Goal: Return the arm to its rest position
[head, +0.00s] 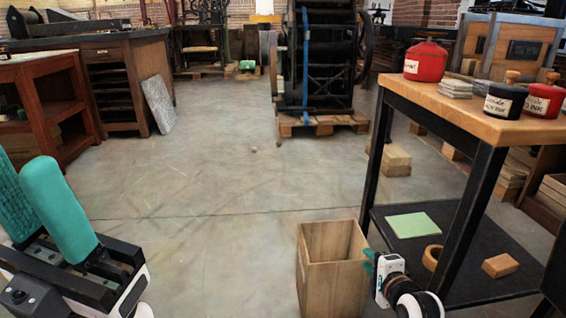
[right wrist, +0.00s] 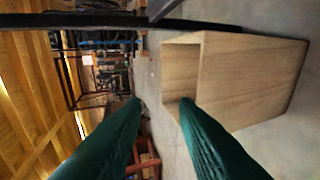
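My right gripper (head: 370,263) is at the lower right of the head view, beside the right side of an open-topped wooden box (head: 333,268) on the floor. In the right wrist view its two green fingers (right wrist: 160,101) stand apart with nothing between them. The wooden box (right wrist: 245,80) shows there beyond the lower finger; I cannot tell whether they touch. My left gripper (head: 22,165) is at the lower left of the head view, fingers up and apart, with nothing seen between them. One finger is partly cut off by the picture edge.
A wood-topped table (head: 455,110) with red and black labelled tins stands at the right, close to my right gripper. Its dark lower shelf (head: 465,270) holds a green sheet (head: 413,225), a tape ring and a wooden block. A press (head: 320,60) stands behind.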

